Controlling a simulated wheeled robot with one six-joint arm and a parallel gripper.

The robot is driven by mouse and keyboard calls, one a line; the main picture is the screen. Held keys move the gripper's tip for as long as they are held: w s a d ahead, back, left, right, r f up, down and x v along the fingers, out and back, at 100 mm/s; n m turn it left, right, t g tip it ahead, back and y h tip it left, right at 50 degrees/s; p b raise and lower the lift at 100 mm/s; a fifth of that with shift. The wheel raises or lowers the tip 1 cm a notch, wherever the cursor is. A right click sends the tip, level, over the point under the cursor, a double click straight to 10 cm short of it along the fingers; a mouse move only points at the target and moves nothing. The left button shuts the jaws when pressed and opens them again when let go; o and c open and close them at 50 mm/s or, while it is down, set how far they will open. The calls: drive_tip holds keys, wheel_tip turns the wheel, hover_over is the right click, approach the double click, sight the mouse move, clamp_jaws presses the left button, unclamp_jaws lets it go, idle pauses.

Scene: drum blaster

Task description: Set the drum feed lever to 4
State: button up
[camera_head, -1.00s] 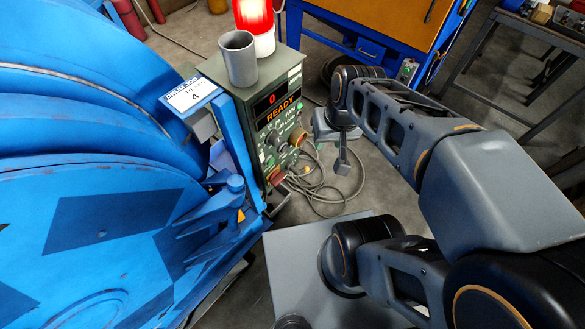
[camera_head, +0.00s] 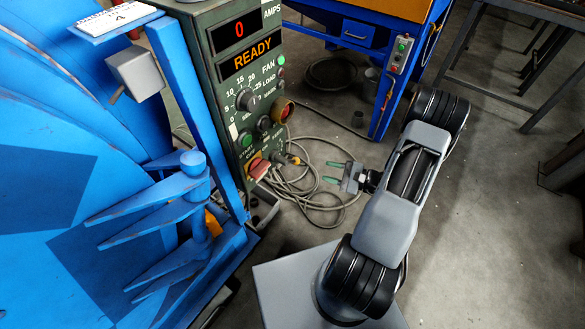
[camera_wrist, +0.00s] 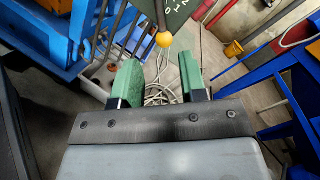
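The feed lever shows in the wrist view as a thin dark stem ending in a yellow ball knob (camera_wrist: 163,40). A dark green plate (camera_wrist: 188,10) with white numerals, among them 0, 1 and 2, lies behind it at the top edge. The lever's upper part and the higher numerals are cut off, so its setting cannot be read. I cannot make out the lever in the head view. My gripper (camera_head: 334,172) is open and empty, right of the control cabinet. Its two green fingers (camera_wrist: 158,85) stand apart in the wrist view, with the knob beyond and between them.
The green control cabinet (camera_head: 222,100) shows 0 and READY, with dials and buttons. The blue drum machine (camera_head: 60,180) with pointed blue arms stands left. Cables (camera_head: 300,190) lie on the floor below my gripper. A blue-framed machine (camera_head: 375,45) stands behind. Floor at right is clear.

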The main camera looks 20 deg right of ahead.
sight(294, 162)
drive_tip(key=shift+t, duration=0.3)
drive_tip(key=x, duration=0.4)
drive_tip(key=b+x, duration=0.1)
drive_tip(key=x, duration=0.4)
drive_tip(key=f+b+x, duration=0.1)
drive_tip(key=x, duration=0.3)
drive_tip(key=shift+w, duration=0.35)
drive_tip(key=shift+c, duration=0.5)
clamp_jaws()
drive_tip(key=shift+d+m, duration=0.1)
drive_tip(key=shift+m, duration=0.2)
